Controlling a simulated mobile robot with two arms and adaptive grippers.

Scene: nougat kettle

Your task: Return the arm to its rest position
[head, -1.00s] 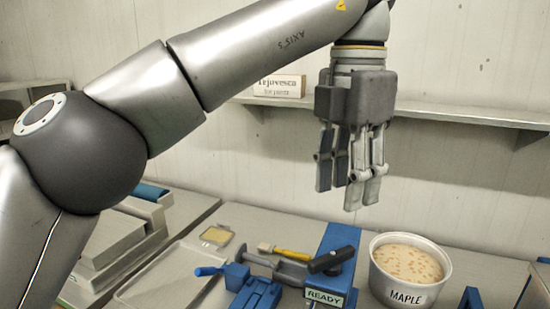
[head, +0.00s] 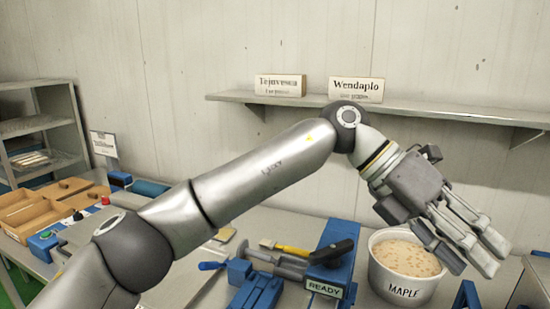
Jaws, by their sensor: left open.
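My left arm (head: 265,165) comes in from the lower left of the head view and reaches across to the right. My left gripper (head: 470,258) is open and empty, tilted down to the right. It overlaps the right side of the white tub marked MAPLE (head: 388,283) in the picture; I cannot tell how high above the tub it is. The tub holds a pale, speckled filling. My right gripper is not in view.
A blue clamp-like fixture with a READY label (head: 324,288) and black handle stands left of the tub. A yellow-handled brush (head: 288,249) lies behind it. A wall shelf (head: 450,107) holds two signs.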

